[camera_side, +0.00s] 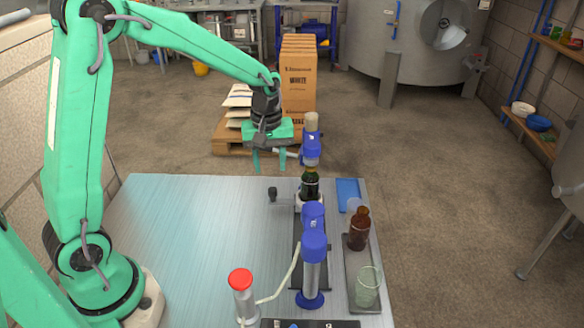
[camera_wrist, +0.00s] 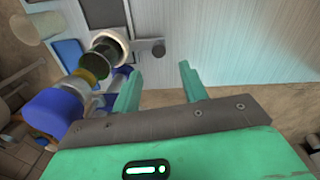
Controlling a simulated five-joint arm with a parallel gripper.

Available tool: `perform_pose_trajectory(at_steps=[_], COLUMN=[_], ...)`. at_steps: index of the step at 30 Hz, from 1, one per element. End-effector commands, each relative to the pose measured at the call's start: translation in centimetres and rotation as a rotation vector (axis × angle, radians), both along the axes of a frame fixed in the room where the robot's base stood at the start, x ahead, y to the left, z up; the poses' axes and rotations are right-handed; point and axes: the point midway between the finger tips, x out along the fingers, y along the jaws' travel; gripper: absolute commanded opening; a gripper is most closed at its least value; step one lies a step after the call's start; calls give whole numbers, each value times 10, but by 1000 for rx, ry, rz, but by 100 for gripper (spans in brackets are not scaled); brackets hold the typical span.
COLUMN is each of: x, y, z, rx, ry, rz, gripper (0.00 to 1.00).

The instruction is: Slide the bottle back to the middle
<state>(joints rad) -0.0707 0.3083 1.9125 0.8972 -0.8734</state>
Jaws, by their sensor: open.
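The dark green bottle (camera_side: 310,183) stands upright in a pale collar (camera_side: 303,203) at the far end of a dark rail (camera_side: 296,258). A short dark handle (camera_side: 273,194) sticks out from the collar to the left. In the wrist view the bottle (camera_wrist: 113,51), the pale collar (camera_wrist: 123,42) and the handle (camera_wrist: 152,46) are seen from above. My gripper (camera_side: 269,166) is open and empty, near the table's far edge, left of and above the bottle. In the wrist view its two fingers (camera_wrist: 160,88) are apart, with the handle beyond them; neither appears to touch it.
A blue-headed post (camera_side: 311,147) stands just behind the bottle; another blue-headed device (camera_side: 314,247) stands at the rail's near end. A brown bottle (camera_side: 358,232) and a glass jar (camera_side: 367,288) stand on a tray at right. A red-topped cylinder (camera_side: 242,290) is in front. The table's left is clear.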

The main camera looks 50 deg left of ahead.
Motion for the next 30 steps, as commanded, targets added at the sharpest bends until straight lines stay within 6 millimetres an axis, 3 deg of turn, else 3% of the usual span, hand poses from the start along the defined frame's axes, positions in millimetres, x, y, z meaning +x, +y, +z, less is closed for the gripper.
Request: perform_pose_trajectory(at_steps=[21, 30], x=[1, 1], y=[-2, -2], z=[-70, -76], rx=[0, 0], ry=[1, 0], rz=[-2, -2], gripper=[43, 43])
